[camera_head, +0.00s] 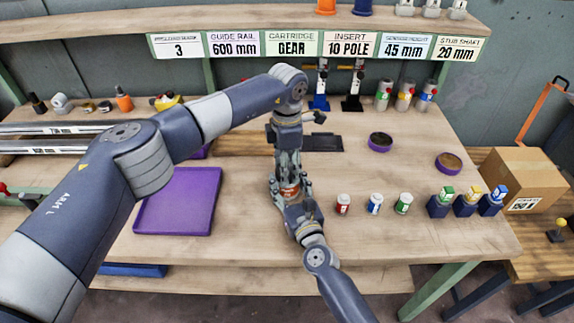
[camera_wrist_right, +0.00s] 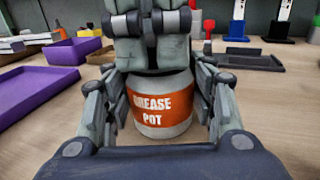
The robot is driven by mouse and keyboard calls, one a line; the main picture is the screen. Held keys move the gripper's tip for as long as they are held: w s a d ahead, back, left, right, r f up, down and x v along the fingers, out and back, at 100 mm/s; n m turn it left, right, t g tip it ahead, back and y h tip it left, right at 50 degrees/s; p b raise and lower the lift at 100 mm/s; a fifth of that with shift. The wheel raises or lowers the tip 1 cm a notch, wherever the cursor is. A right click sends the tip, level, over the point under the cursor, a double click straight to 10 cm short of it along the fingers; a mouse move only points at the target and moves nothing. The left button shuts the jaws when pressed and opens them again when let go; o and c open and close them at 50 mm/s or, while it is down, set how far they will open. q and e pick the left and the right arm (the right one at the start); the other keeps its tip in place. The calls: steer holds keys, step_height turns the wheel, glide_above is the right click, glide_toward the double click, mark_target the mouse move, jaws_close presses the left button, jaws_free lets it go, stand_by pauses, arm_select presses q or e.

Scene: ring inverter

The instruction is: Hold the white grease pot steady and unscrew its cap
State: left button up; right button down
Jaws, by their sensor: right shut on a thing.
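The white grease pot stands on the wooden bench; its orange label reads GREASE POT in the right wrist view (camera_wrist_right: 163,108). In the head view only a small part of the pot (camera_head: 290,192) shows between the grippers. My right gripper (camera_head: 288,193) is shut on the pot's body, one finger on each side. My left gripper (camera_head: 288,165) points straight down over the pot's top; its fingers also show above the pot in the right wrist view (camera_wrist_right: 150,52). The cap is hidden behind these fingers, so I cannot see whether they grip it.
A purple tray (camera_head: 180,202) lies to the left. A dark flat tray (camera_head: 322,143) lies behind the grippers. Small red (camera_head: 343,204), blue (camera_head: 375,204) and green (camera_head: 403,204) labelled containers stand close on the right. Two round purple-rimmed dishes (camera_head: 380,142) (camera_head: 448,163) sit farther right.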

arm_select(q)
steer(key=n, duration=0.7)
steer(key=shift+n, duration=0.3)
arm_select(e)
steer(key=shift+f, duration=0.1)
arm_select(q)
steer(key=n, duration=1)
steer(key=shift+n, duration=0.4)
steer(key=n, duration=0.3)
steer(key=shift+n, duration=0.4)
steer(key=n, duration=0.6)
steer(key=shift+n, duration=0.4)
steer(key=shift+r, duration=0.2)
steer(key=shift+r, duration=0.95)
